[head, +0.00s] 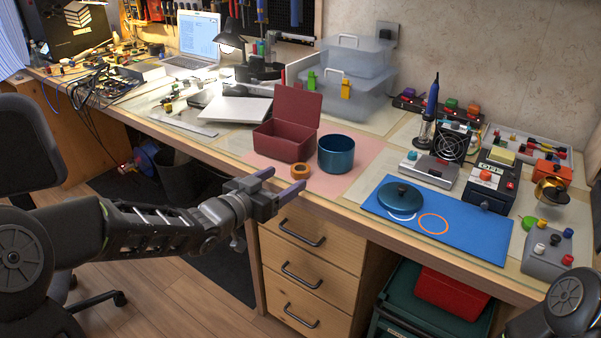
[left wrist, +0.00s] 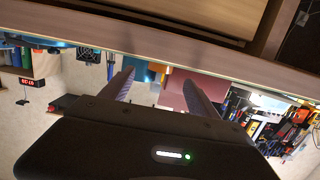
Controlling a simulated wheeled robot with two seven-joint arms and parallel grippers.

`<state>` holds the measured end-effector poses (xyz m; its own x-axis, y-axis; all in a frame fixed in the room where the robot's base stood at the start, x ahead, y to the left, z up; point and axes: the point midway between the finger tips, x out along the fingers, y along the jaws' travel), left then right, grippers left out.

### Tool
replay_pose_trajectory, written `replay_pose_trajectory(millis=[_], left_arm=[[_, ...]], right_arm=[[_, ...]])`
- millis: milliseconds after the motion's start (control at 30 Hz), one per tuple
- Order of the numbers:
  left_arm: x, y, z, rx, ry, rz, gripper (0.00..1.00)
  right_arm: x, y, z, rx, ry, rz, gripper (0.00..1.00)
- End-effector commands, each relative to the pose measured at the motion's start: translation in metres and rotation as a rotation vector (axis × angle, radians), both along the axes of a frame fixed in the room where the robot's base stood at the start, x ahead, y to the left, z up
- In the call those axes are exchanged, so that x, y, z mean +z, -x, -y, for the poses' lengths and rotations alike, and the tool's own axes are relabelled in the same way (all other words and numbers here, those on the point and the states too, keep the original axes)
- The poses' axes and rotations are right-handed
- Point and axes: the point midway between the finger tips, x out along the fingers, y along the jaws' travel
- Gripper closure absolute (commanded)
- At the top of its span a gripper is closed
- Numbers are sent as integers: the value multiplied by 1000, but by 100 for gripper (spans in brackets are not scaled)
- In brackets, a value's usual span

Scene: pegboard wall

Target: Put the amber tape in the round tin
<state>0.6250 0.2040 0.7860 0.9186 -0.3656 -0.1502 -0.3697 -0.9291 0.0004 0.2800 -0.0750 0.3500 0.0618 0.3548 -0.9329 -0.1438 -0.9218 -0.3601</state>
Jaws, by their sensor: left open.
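The amber tape (head: 300,170) is a small orange-brown ring lying on the pink mat, in front of the red box. The round tin (head: 336,153) is a blue open-topped cylinder standing upright on the same mat, just right of and behind the tape. Its inside floor is hidden. My left gripper (head: 288,179) is open and empty at the desk's front edge, its fingers pointing toward the tape area and apart from the tape. Its two fingers also show in the left wrist view (left wrist: 160,86). My right gripper is out of view; only part of my right arm shows.
A red box (head: 285,145) with raised lid stands behind the tape. A teal round lid (head: 401,197) lies on the blue mat (head: 470,237) at right. Clear storage boxes (head: 345,95) stand behind. The wooden desk edge and drawers (head: 305,265) lie below my left gripper.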

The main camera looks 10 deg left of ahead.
Motion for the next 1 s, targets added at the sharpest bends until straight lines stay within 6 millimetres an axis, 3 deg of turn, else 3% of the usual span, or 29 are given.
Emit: replay_pose_trajectory(millis=[333,700,1000], left_arm=[[-1,-4,1,0,0,1,30],[-8,-46,19,-2,-1,0,30],[-6,-50,19,1,0,1,30]], right_arm=[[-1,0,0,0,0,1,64],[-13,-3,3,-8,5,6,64],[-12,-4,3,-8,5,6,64]])
